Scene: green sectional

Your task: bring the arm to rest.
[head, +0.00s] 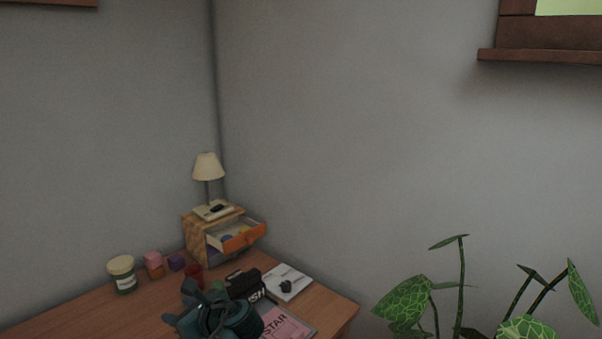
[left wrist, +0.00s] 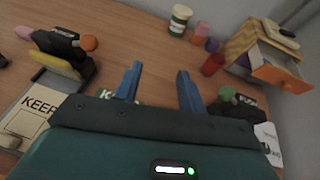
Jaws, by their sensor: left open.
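My left gripper (head: 204,292) is at the bottom of the head view, over the wooden desk. In the left wrist view its two blue fingers (left wrist: 158,78) are spread apart with nothing between them. The dark teal gripper body hides part of the desk top and of what lies under it. My right gripper is in neither view.
The desk (head: 85,312) holds a small cabinet (head: 195,238) with its orange drawer (head: 243,237) pulled out, a lamp (head: 208,167), a jar (head: 122,275), a red cup (head: 194,277) and black items (head: 245,284). A leafy plant (head: 402,300) stands at right.

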